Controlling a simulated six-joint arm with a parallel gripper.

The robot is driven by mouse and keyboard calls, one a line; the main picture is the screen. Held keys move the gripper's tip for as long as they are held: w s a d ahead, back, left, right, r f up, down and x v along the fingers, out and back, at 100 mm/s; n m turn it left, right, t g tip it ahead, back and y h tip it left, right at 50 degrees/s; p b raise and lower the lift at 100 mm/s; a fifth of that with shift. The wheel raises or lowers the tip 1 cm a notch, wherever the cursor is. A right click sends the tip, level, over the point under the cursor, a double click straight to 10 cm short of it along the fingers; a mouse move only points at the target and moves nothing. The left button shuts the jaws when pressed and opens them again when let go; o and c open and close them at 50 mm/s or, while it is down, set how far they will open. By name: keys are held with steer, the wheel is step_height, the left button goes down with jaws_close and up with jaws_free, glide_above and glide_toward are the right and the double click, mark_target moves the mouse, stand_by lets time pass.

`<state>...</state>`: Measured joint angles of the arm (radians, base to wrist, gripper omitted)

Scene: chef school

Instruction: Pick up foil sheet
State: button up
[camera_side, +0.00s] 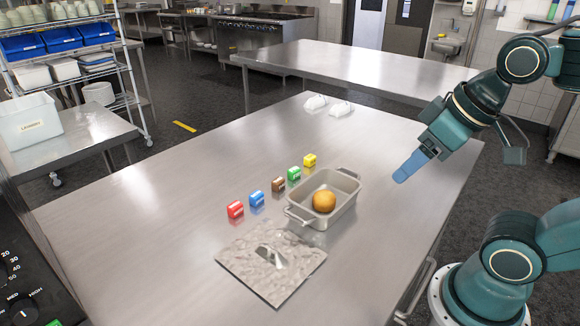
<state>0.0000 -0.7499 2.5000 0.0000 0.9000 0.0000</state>
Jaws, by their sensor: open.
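The foil sheet (252,275) is a crinkled silver square lying flat on the steel table, with a raised fold near its middle. It lies at the front of the table, just to the lower left of a metal pan (348,206). My gripper (400,178) has blue fingers and is above the table's right part, to the right of the pan and well away from the foil. It is open and holds nothing that I can see. From this side the fingers overlap, so the gap between them is hidden.
The pan has two handles and holds a round orange-brown item (324,201). A row of small coloured blocks, from red (235,209) to yellow (310,160), stands left of it. Two white objects (340,109) lie at the far edge. The table's left side (130,210) is clear.

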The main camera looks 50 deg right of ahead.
steer(key=o, duration=0.4)
steer(key=shift+w, duration=0.1)
steer(key=w+a+f+m+g+y, duration=0.2)
steer(key=w+f+m, duration=0.1)
steer(key=w+m, duration=0.3)
steer(key=w+a+f+m+g+y, duration=0.1)
steer(key=w+f+m+y, duration=0.1)
steer(key=w+f+m, duration=0.2)
steer(key=w+a+f+m+g+y, duration=0.2)
steer(key=w+f+m, duration=0.2)
steer(key=w+m, duration=0.4)
steer(key=shift+w+a+g+y, duration=0.15)
steer(key=shift+w, duration=0.35)
steer(key=shift+w+a+g+y, duration=0.15)
steer(key=shift+w, duration=0.3)
glide_above(282, 246)
steer(key=shift+f, duration=3.55)
